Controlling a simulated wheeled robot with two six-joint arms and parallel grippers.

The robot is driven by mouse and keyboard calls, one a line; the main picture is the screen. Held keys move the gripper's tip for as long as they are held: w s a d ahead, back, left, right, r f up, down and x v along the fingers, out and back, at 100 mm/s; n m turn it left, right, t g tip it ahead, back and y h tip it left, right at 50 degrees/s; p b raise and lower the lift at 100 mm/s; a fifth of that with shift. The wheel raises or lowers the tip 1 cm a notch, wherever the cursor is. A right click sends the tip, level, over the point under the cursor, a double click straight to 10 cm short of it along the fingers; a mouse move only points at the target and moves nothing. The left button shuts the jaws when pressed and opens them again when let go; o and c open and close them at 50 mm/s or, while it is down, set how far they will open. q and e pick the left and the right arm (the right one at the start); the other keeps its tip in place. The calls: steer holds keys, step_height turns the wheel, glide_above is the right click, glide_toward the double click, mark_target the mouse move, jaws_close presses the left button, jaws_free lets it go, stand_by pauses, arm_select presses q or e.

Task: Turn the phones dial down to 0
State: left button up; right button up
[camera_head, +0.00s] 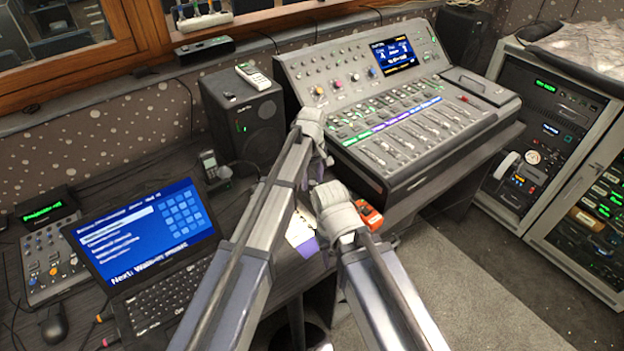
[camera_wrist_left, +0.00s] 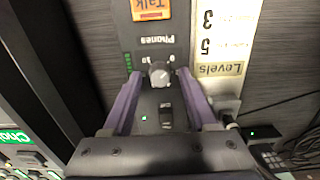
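The phones dial (camera_wrist_left: 160,74) is a small grey knob on a dark panel in the left wrist view, with an upside-down "Phones" label beside it. My left gripper (camera_wrist_left: 160,76) is open, with one purple finger on each side of the dial. A small gap seems to show on both sides, and I cannot tell contact. The dial's pointer is too small to read. In the head view my left gripper (camera_head: 318,180) is mostly hidden among the arm links, and the dial is hidden. My right arm shows, but its gripper does not.
On the same panel are an orange Talk button (camera_wrist_left: 150,9) and a black switch (camera_wrist_left: 166,116). A paper note headed "Levels" (camera_wrist_left: 222,68) lies beside it. The fader console (camera_head: 400,180) stands beyond the arms, and a laptop (camera_head: 150,250) is at the left.

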mark_target(312, 182)
arm_select(q)
steer(key=shift+r, duration=0.15)
step_height(312, 182, up, 8)
steer(key=p, duration=0.8)
steer(key=shift+f, duration=0.2)
steer(key=s+a+m, duration=0.7)
steer(key=s+a, duration=1)
steer(key=s, duration=0.5)
steer(key=s+d+m+y, duration=0.1)
steer(key=s+d+m, duration=0.3)
steer(key=d, duration=0.7)
steer(key=shift+s, duration=0.6)
